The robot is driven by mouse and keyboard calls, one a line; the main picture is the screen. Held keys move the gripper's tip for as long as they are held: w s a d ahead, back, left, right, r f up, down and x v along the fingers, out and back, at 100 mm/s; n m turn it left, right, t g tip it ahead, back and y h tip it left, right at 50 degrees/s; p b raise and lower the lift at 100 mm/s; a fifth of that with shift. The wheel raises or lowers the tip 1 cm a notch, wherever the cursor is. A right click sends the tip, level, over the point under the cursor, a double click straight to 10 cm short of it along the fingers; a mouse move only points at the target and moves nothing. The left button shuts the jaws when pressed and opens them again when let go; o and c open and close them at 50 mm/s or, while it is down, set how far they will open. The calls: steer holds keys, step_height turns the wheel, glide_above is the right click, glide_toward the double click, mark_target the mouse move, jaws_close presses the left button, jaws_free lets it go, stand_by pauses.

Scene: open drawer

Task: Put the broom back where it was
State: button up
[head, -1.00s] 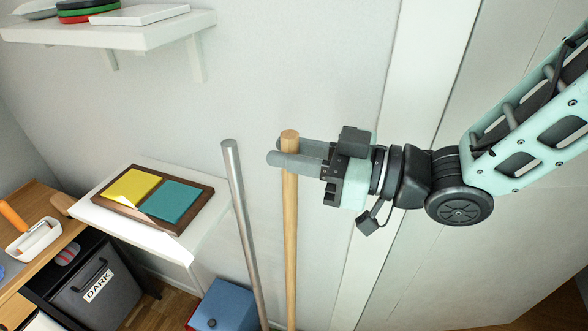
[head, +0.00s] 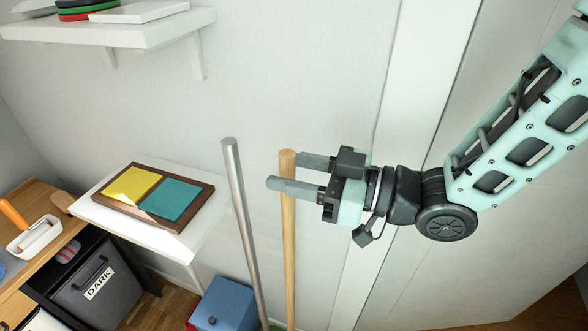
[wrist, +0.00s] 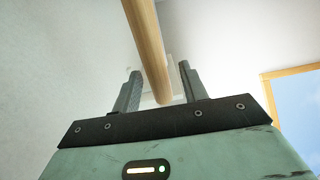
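A light wooden pole (head: 288,230), which looks like the broom's handle, stands almost upright near the wall. Its lower end is out of the frame. My gripper (head: 284,171) is at its top with the fingers spread, one on each side of the pole. In the wrist view the pole (wrist: 150,50) runs between the two fingers (wrist: 157,88), with gaps visible on both sides.
A metal pole (head: 241,220) stands just left of the wooden one. A white shelf (head: 190,235) with a brown tray (head: 180,225) of yellow and teal squares is further left. A blue box (head: 224,305) sits low by the poles. An upper shelf (head: 120,35) hangs at upper left.

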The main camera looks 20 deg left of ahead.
steer(key=shift+r, duration=0.15)
steer(key=d+b, duration=0.1)
steer(key=d, duration=1.1)
steer(key=shift+s+b, duration=0.25)
steer(key=shift+b, duration=0.1)
